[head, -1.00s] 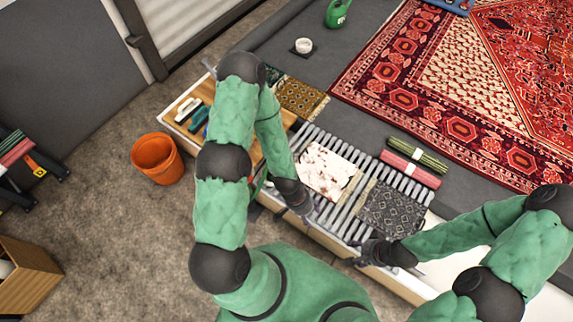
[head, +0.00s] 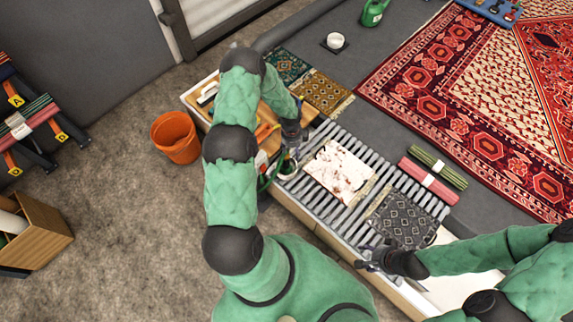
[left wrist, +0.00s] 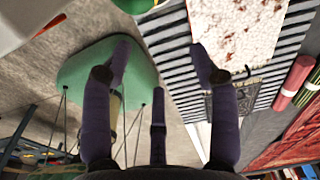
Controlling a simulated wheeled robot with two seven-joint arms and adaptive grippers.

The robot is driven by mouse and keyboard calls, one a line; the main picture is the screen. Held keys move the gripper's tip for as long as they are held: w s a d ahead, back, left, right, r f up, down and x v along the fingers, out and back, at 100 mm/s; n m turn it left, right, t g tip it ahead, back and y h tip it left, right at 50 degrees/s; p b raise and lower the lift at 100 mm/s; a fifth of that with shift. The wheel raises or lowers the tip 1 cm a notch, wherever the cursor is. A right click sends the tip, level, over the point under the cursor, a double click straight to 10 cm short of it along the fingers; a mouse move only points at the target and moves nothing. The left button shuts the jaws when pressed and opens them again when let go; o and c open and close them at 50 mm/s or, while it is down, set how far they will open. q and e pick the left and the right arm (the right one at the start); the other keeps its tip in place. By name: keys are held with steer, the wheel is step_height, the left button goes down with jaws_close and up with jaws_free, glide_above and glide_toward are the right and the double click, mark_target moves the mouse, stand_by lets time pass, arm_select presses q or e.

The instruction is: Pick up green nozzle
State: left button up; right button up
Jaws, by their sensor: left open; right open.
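I cannot single out a green nozzle with certainty. A small green-rimmed white item (head: 287,168) is at the left end of the slatted rack, just below my left gripper; a green rim also shows at the top of the left wrist view (left wrist: 135,5). A blue tray (head: 470,6) at the far right top holds several small coloured pieces, too small to tell apart. My left gripper (head: 291,143) is open and empty; its spread dark fingers show in the left wrist view (left wrist: 162,65). My right gripper (head: 366,258) is open near the rack's front edge, beside a dark patterned swatch (head: 403,220).
The slatted rack (head: 330,212) carries a stained white swatch (head: 338,171). Rolled red (head: 428,181) and green (head: 438,167) textiles lie behind it. An orange bucket (head: 175,138) stands on the floor at left. A large red rug (head: 440,80) lies beyond. A green can (head: 374,12) is at the top.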

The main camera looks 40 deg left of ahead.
mark_target(286, 155)
arm_select(q)
steer(key=a, duration=0.1)
steer(key=a+m, duration=0.1)
steer(key=a, duration=0.2)
steer(key=shift+w+y, duration=0.3)
steer(key=shift+y, duration=0.1)
steer(key=shift+a+f+m, duration=0.15)
steer(key=shift+m, duration=0.15)
step_height(286, 155, down, 5)
steer(key=shift+f+b, duration=0.1)
steer(key=shift+b, duration=0.95)
steer(key=shift+w+f+b, duration=0.1)
steer(key=shift+f+b, duration=1.15)
steer(key=shift+f, duration=1.35)
jaws_close()
